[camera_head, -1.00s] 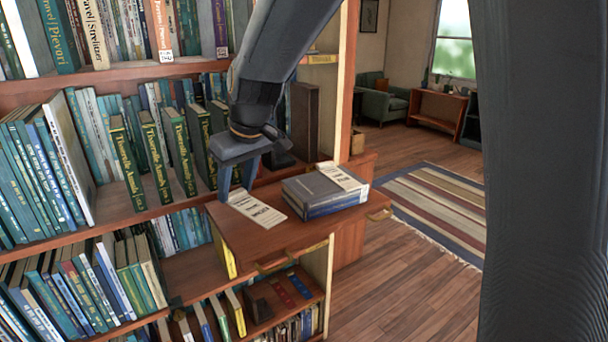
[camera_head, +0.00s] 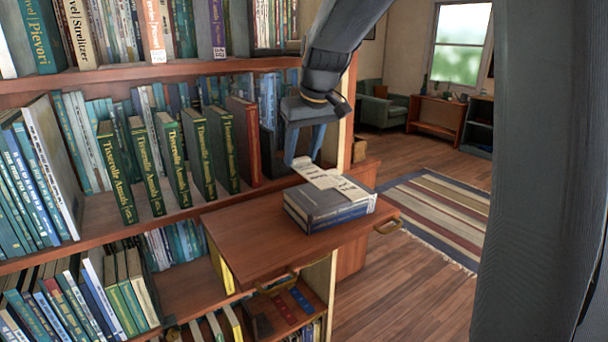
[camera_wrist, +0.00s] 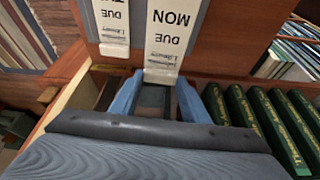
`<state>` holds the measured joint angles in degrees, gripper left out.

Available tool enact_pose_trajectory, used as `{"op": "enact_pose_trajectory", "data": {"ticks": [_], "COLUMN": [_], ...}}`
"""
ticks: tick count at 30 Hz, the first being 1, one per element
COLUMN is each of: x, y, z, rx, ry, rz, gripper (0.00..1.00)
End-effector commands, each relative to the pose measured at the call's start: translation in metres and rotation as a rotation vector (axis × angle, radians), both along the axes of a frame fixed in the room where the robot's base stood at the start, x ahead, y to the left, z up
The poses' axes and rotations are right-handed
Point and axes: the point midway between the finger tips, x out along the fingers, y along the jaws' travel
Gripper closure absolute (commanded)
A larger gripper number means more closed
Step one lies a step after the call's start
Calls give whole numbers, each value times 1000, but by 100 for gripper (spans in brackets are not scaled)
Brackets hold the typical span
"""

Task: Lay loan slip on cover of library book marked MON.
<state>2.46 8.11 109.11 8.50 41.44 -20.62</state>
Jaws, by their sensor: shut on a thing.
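My gripper (camera_head: 303,158) is shut on a white loan slip (camera_head: 316,173), holding it by its near end. In the wrist view the slip (camera_wrist: 172,30) reads "DUE" and "MON" and reaches out from between the blue fingers (camera_wrist: 160,88). The slip is over the left part of a grey-covered book (camera_head: 318,204); I cannot tell whether it touches the cover. A second white slip (camera_head: 349,188) is on that cover, to the right in the head view; it also shows in the wrist view (camera_wrist: 112,24). No MON mark is legible on the book itself.
The grey book rests on a blue book (camera_head: 335,222) on a pull-out wooden board (camera_head: 245,228). The board's left part is bare. Open floor (camera_head: 400,270) and a striped rug (camera_head: 430,205) lie to the right.

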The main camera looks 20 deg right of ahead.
Motion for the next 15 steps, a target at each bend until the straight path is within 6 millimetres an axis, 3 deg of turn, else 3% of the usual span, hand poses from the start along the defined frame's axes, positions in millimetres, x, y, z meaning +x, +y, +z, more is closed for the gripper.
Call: {"op": "enact_pose_trajectory", "data": {"ticks": [15], "x": [0], "y": [0], "z": [-52], "rx": [0], "ry": [0], "rz": [0], "gripper": [79]}}
